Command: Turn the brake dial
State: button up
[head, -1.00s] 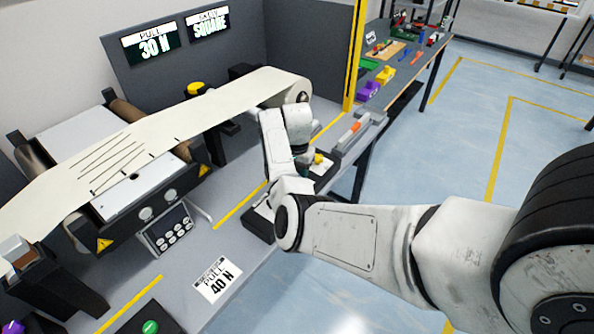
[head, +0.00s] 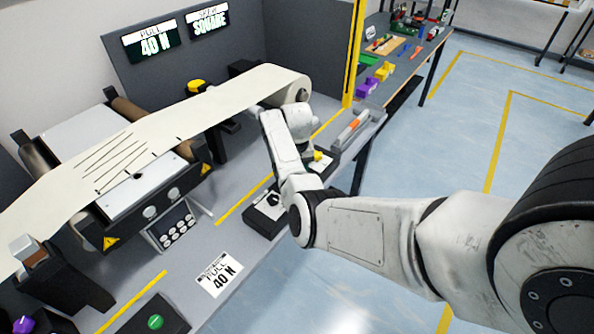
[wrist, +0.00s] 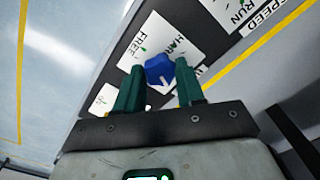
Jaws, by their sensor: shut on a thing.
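My gripper (wrist: 158,74) is shut on the dial, with a green finger on each side. A white mark shows on the dial. In the head view my forearm hides the dial and my fingers. The PULL display (head: 152,43) reads 40 N. A white card (head: 219,275) on the table also reads PULL 40 N.
A cream web (head: 190,113) runs over rollers behind my arm. A control box with a black knob (head: 269,199) stands beside my arm. A green button (head: 155,321) is at the front. A side bench (head: 408,77) holds several coloured parts.

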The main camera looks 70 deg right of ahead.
jog(key=shift+w+r, duration=0.1)
dwell(0.3)
jog(key=o, duration=1)
jog(key=shift+o, duration=0.2)
notch_tip(320, 180, up, 11)
jog(key=b, duration=0.1)
jog(key=shift+f, duration=0.25)
jog(key=a+f, duration=0.2)
jog(key=s+a+f+n+b, duration=0.1)
jog(key=a+f, duration=0.1)
jog(key=a, duration=0.1)
jog(key=s+a+f+n+h, duration=0.1)
jog(key=a+f, duration=0.1)
jog(key=shift+a+f, duration=0.2)
jog(key=shift+f, duration=0.1)
jog(key=s+a+f+n+b, duration=0.1)
jog(key=s+a+f+n, duration=0.1)
jog(key=s+a, duration=0.3)
jog(key=s+a+f+n+b, duration=0.1)
jog(key=s+a, duration=0.4)
jog(key=a, duration=0.8)
jog(key=s+a+f+n+t, duration=0.1)
jog(key=s+a+f+n, duration=0.3)
jog(key=a, duration=0.5)
jog(key=shift+s+a+n+y+b, duration=0.4)
jog(key=shift+s+n, duration=0.2)
jog(key=shift+s, duration=0.35)
